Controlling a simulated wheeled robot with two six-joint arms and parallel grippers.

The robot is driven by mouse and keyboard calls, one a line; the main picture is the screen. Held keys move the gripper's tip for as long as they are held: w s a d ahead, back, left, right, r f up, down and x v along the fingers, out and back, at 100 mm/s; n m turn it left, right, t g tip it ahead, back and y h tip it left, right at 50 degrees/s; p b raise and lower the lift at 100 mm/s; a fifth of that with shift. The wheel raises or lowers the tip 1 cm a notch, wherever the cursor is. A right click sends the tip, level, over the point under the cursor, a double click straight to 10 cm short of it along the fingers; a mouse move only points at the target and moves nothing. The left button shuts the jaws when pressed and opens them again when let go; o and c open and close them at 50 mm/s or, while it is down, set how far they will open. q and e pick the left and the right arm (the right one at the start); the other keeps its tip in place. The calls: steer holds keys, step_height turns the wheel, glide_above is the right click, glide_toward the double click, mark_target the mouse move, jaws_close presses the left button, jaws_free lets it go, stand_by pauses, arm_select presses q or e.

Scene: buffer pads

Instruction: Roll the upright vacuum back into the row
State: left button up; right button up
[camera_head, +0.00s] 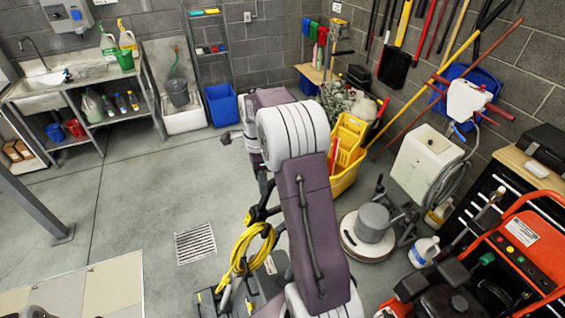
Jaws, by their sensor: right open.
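The upright vacuum (273,262) stands on the floor at the lower middle, with a yellow cord (240,255) looped on its handle side. My right arm crosses in front and hides much of its body. Its dark floor head shows at the bottom. My right gripper (229,138) is open and empty, beyond and above the vacuum in the picture; I see no contact with it. To the right stand a round floor polisher (368,232), a white tank machine (422,160) and an orange-red machine (520,250). My left gripper is out of view.
A yellow mop bucket (349,135) stands behind my right arm. A blue bin (221,105) and sink bench (70,85) line the back wall. A floor drain (195,243) lies left of the vacuum. The floor at left centre is clear. A pale mat (112,290) lies lower left.

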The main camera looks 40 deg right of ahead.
mark_target(269, 195)
steer(key=shift+s+d+r+m+p, duration=0.15)
steer(key=shift+s+d+r+p, duration=0.15)
steer(key=shift+d+r, duration=0.25)
steer(key=shift+s+d+r+m+p, duration=0.2)
steer(key=shift+d+r+p, duration=0.15)
steer(key=shift+d+r, duration=0.15)
steer(key=shift+s+d, duration=0.2)
steer(key=shift+w+a+r, duration=0.1)
steer(key=shift+w+a, duration=0.05)
steer(key=shift+a, duration=0.5)
steer(key=f+p, duration=0.1)
steer(key=f, duration=0.2)
steer(key=f+p, duration=0.1)
steer(key=f, duration=0.1)
steer(key=f+p, duration=0.1)
steer(key=f, duration=0.2)
steer(key=shift+s+d+f, duration=0.2)
steer(key=shift+s+f, duration=0.1)
steer(key=shift+f, duration=0.05)
steer(key=shift+a+f, duration=0.1)
steer(key=shift+f, duration=0.15)
steer(key=c, duration=0.3)
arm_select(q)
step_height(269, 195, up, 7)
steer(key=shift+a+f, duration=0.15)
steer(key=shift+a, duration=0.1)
arm_select(e)
jaws_close()
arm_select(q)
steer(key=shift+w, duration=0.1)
